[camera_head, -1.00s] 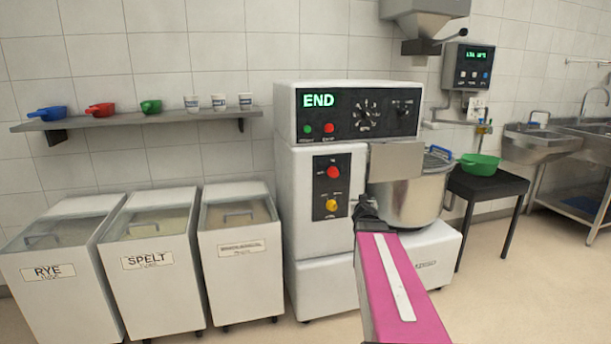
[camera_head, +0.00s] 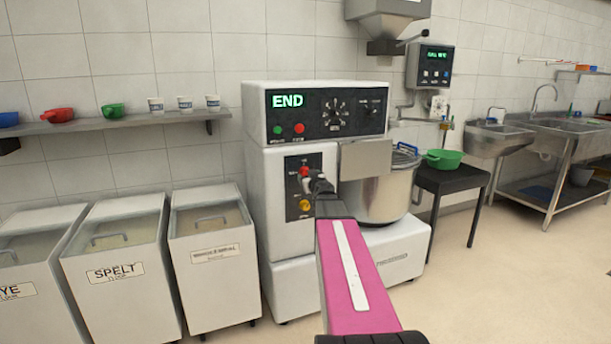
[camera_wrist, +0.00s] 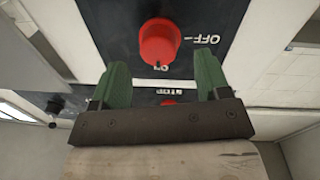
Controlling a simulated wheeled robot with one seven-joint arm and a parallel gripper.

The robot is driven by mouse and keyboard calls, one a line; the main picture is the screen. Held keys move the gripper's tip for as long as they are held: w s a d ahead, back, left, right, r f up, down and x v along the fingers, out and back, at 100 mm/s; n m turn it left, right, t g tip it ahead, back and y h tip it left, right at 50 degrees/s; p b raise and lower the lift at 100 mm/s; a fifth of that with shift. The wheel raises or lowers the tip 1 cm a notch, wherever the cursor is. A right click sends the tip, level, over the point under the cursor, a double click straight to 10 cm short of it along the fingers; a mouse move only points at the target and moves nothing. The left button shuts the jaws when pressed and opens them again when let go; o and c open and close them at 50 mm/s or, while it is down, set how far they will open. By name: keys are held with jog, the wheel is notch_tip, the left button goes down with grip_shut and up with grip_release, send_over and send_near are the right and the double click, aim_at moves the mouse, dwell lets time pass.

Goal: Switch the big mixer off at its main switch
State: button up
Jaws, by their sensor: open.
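The big mixer (camera_head: 275,215) stands against the tiled wall, with "END" lit on its display. Its red main switch (camera_head: 304,171) is on the black side panel, above a yellow knob (camera_head: 305,205). In the wrist view the red switch (camera_wrist: 158,42) shows OFF to its right and ON below it; its lower end is at the ON mark. My gripper (camera_wrist: 163,66) is open, its green fingers apart on either side of the switch's lower end. I cannot tell whether they touch it. In the head view my gripper (camera_head: 318,184) partly hides the panel.
The steel bowl (camera_head: 385,195) is just right of my arm. Flour bins (camera_head: 215,265) stand left of the mixer under a shelf (camera_head: 130,120). A black table (camera_head: 450,182) with a green bowl (camera_head: 444,159) and sinks are to the right. The floor at right is clear.

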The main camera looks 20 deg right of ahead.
aim_at(306, 174)
jog(key=w, duration=0.4)
jog(key=shift+w+d, duration=0.1)
jog(key=shift+c, duration=0.4)
jog(key=c, duration=0.7)
jog(key=shift+c, duration=0.2)
